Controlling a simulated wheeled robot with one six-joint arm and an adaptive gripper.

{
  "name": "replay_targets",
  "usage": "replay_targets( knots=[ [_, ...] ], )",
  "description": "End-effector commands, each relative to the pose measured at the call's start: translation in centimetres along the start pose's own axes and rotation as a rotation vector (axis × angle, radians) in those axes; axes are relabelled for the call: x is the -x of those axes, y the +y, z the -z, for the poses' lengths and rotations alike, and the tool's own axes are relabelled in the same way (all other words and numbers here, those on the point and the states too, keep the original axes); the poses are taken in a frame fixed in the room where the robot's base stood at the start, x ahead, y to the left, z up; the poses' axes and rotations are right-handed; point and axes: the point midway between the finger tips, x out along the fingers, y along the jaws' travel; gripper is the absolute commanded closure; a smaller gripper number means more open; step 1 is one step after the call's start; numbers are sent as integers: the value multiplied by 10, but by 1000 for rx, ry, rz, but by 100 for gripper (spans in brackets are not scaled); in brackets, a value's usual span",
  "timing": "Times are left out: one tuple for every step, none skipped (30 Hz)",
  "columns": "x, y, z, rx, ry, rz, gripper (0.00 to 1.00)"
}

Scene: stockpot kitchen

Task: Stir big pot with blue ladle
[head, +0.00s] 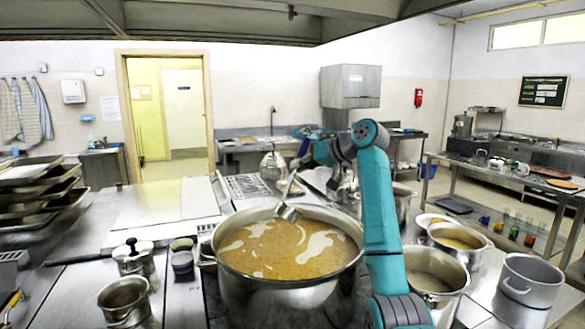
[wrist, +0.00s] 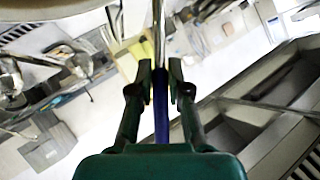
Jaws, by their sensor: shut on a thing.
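The big pot (head: 235,283) stands in the front middle of the head view, full of orange-brown soup (head: 275,248) with pale streaks. My gripper (head: 297,164) is above and behind the pot. It is shut on the blue handle of the ladle, and the fingers (wrist: 161,84) close around it in the wrist view. The blue handle (wrist: 161,118) runs between the fingers to a metal shaft. The ladle's metal bowl (head: 287,213) hangs tilted at the far part of the pot's opening. I cannot tell whether it touches the soup.
A smaller pot (head: 435,283) and a pot of yellowish food (head: 455,238) stand right of the big pot. An empty grey pot (head: 530,280) is farther right. Small lidded and open pots (head: 124,302) stand at left. The left counter (head: 165,205) has clear room.

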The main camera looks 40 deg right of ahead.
Motion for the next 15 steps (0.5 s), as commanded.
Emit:
replay_targets(
  knots=[
    [1, 6, 1, -27, 1, 15, 100],
    [1, 10, 2, -44, 2, 25, 100],
    [2, 14, 2, -69, 2, 40, 100],
    [2, 18, 2, -86, 1, 49, 100],
    [2, 21, 3, -103, 1, 60, 100],
    [2, 25, 3, -127, 1, 74, 100],
    [2, 28, 4, -145, 2, 85, 100],
    [3, 32, 4, -162, 2, 95, 100],
    [3, 36, 4, -185, 1, 109, 100],
    [3, 40, 5, -202, 1, 119, 100],
    [3, 43, 5, -221, 0, 130, 100],
    [4, 47, 6, -244, 2, 144, 100],
    [4, 50, 6, -261, 1, 155, 100],
    [4, 53, 6, -278, 1, 165, 100],
    [5, 58, 7, -302, 0, 179, 100]
  ],
)
